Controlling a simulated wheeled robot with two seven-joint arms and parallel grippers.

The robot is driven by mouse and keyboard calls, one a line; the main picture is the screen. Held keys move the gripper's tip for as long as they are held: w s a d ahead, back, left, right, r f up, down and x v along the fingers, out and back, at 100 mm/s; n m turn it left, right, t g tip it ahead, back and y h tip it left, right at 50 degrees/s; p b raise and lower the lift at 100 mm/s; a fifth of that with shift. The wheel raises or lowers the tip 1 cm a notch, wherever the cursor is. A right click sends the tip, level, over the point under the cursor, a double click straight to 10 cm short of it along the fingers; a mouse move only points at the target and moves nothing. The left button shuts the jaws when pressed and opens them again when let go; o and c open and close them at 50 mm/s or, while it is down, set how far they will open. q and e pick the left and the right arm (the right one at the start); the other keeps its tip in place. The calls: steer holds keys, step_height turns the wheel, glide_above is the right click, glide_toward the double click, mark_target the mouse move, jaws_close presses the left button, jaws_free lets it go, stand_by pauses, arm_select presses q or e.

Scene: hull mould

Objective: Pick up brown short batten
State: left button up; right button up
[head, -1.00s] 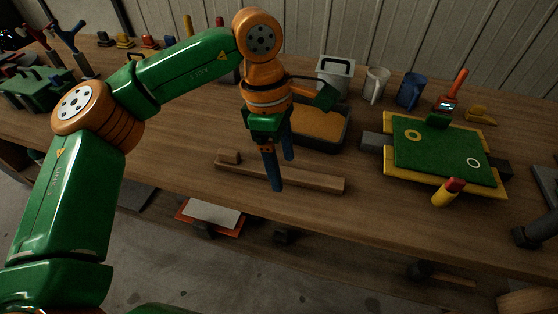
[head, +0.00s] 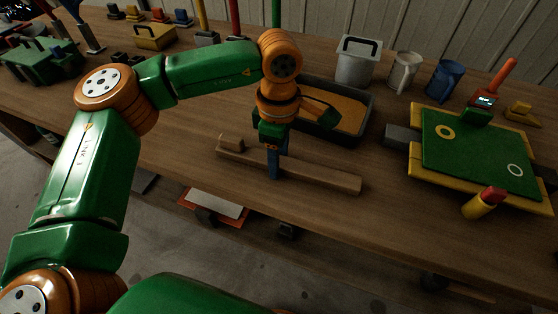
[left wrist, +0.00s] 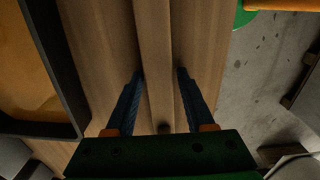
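The brown batten (head: 320,178) lies flat on the wooden workbench, with a small block (head: 231,142) at its left end. My left gripper (head: 274,172) points down over the batten, left of its middle. In the left wrist view, the batten (left wrist: 155,50) runs between the two blue fingers (left wrist: 160,75). The gripper is open, with a finger on each side and visible gaps to the wood. In the head view one finger hides part of the batten. My right gripper is not in view.
A dark tray with orange fill (head: 345,112) stands just behind the batten. A grey bin (head: 357,65), a white mug (head: 402,72) and a blue jug (head: 443,80) stand at the back. A green board on a yellow frame (head: 480,150) is at right. The bench's front edge is close.

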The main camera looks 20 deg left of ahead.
arm_select(q)
jaws_close()
steer(key=shift+r, duration=0.1)
